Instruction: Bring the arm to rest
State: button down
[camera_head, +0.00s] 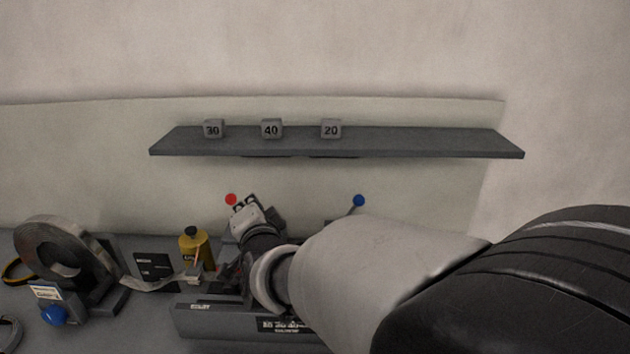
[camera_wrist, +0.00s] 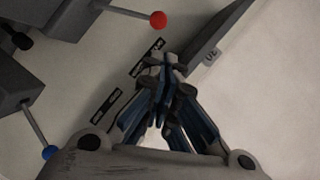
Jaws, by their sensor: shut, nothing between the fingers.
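My arm reaches in from the right in the head view and crosses in front of a grey machine on the bench. My gripper shows in the wrist view (camera_wrist: 166,68), with its dark blue fingers drawn together at the tips and nothing between them. In the head view, the wrist end of my arm is below the shelf, near a red ball knob (camera_head: 231,199). The gripper's fingers are hard to make out there. The red knob also shows in the wrist view (camera_wrist: 158,19), apart from the fingertips.
A dark wall shelf (camera_head: 430,143) holds blocks marked 30 (camera_head: 213,129), 40 (camera_head: 271,129) and 20 (camera_head: 331,129). A blue knob (camera_head: 359,200) stands right of my wrist. A tape reel (camera_head: 52,250), a yellow bottle (camera_head: 203,246) and a black box (camera_head: 154,266) stand at left.

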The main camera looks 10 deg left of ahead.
jog(key=shift+w, duration=0.15)
jog(key=s+d+n+g+h, duration=0.2)
jog(key=s+d, duration=0.1)
jog(key=d, duration=0.9)
jog(key=s+d+n+g+h, duration=0.1)
jog(key=s+d+h, duration=0.15)
jog(key=d, duration=0.95)
jog(key=s+d+f+n+g+h, duration=0.1)
jog(key=s+d+f+g+h, duration=0.1)
jog(key=s+d, duration=0.6)
jog(key=s+d+f+n+g+h, duration=0.1)
jog(key=s+d+f+g+h, duration=0.1)
jog(key=s+d, duration=0.7)
jog(key=s+f+g, duration=0.1)
jog(key=s+f, duration=0.1)
jog(key=s, duration=0.3)
jog(key=shift+d+f+n, duration=0.15)
jog(key=shift+f+n, duration=0.15)
jog(key=shift+n, duration=0.1)
